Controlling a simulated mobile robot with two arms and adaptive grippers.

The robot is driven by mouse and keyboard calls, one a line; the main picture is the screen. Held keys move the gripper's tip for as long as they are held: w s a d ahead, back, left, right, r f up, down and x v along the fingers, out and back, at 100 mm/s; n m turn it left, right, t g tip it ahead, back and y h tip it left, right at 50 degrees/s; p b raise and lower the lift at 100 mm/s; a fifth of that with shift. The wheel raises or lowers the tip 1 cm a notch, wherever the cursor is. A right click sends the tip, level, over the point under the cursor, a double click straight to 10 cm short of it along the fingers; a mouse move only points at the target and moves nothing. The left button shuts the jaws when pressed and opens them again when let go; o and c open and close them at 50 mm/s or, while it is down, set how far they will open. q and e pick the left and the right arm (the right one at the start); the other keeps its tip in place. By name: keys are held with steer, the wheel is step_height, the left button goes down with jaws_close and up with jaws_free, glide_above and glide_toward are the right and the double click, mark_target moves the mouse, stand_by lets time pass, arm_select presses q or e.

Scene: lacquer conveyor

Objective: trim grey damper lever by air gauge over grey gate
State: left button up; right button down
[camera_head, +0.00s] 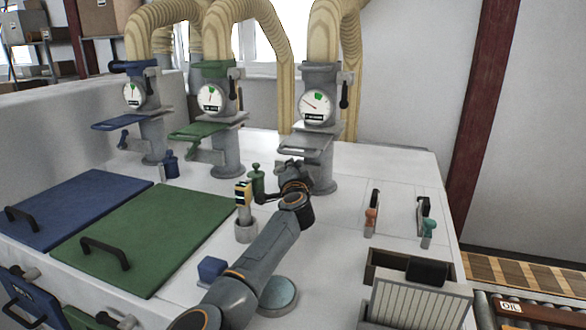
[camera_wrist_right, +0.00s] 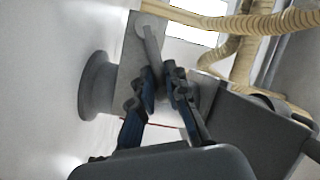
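The grey station's air gauge (camera_head: 317,105) has a white dial with a green patch near the top; its needle points up-left, away from the green. The grey gate (camera_head: 306,146) is a flat plate below it. A black-handled lever (camera_head: 345,91) hangs beside the gauge. My right gripper (camera_head: 285,172) is below the gate, near the grey pipe (camera_head: 322,177). In the right wrist view my right gripper (camera_wrist_right: 163,75) has a gap between its fingers, and a grey bar (camera_wrist_right: 150,42) reaches between the tips. Contact is unclear. My left gripper is not visible.
Green (camera_head: 209,98) and blue (camera_head: 134,93) gauge stations stand to the left. A slotted box (camera_head: 420,300) and levers with orange (camera_head: 370,217) and teal (camera_head: 429,226) knobs are at right.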

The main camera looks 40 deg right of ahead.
steer(key=shift+w+a+r+n+g+y, duration=0.15)
steer(key=shift+w+r+n+g, duration=0.15)
steer(key=shift+r+n, duration=0.5)
steer(key=shift+w+a+r+n+g+y, duration=0.15)
steer(key=shift+w+r+n+g, duration=0.25)
steer(key=shift+n, duration=0.6)
steer(key=shift+s+d+r, duration=0.1)
steer(key=c, duration=1.3)
jaws_free()
steer(key=shift+c, duration=0.2)
steer(key=shift+d+f, duration=0.1)
steer(key=shift+f, duration=0.25)
